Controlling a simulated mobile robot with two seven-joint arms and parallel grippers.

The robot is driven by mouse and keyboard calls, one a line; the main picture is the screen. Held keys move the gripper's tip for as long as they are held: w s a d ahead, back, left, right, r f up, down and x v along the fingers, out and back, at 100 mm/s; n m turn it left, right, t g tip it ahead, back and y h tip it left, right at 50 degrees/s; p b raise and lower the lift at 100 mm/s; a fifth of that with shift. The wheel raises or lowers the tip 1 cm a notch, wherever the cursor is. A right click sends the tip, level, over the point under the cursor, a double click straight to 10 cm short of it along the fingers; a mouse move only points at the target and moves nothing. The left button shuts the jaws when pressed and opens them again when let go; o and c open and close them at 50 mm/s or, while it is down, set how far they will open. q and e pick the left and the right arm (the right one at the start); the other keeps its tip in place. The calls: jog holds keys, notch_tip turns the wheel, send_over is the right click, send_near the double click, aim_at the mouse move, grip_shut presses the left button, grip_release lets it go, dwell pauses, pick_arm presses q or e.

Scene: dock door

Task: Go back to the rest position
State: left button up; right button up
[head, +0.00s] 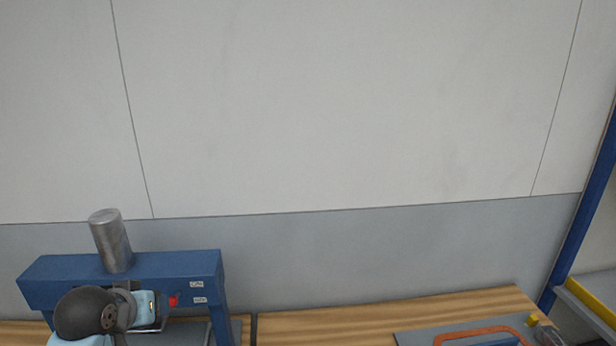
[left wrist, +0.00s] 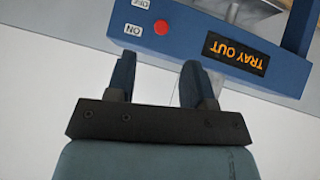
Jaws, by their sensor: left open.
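My left gripper (left wrist: 158,72) shows in the left wrist view with its two dark fingers apart and nothing between them. Its fingertips point toward the blue press frame (left wrist: 185,22); I cannot tell how large the gap is. In the head view my left arm comes in at the bottom left, in front of the blue press (head: 65,268), and its fingers are not clearly seen there. My right gripper is in neither view.
The press carries a metal cylinder (head: 111,240), a red button (left wrist: 161,27) and a display (left wrist: 236,53) reading TRAY OUT. A wooden bench (head: 340,322) runs right, its middle clear. An orange handle (head: 485,332) and blue rack post (head: 585,215) are at right.

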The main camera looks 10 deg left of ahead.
pick_arm(q)
jog(key=s+d+f+m+h, duration=0.1)
jog(key=s+d+f+m, duration=0.2)
jog(key=f, duration=0.7)
jog(key=s+d+f+m, duration=0.15)
jog(key=d+f, duration=0.25)
jog(key=f, duration=0.5)
jog(key=s+d+f+m+t+h, duration=0.1)
jog(key=s+d+f+m+h, duration=0.1)
jog(key=s+d+f, duration=0.6)
jog(key=s+f, duration=0.3)
jog(key=s, duration=0.2)
jog(key=shift+s+t+h, duration=0.35)
jog(key=shift+t+h, duration=0.05)
jog(key=shift+f, duration=0.1)
jog(key=shift+c, duration=0.5)
jog(key=shift+a, duration=0.1)
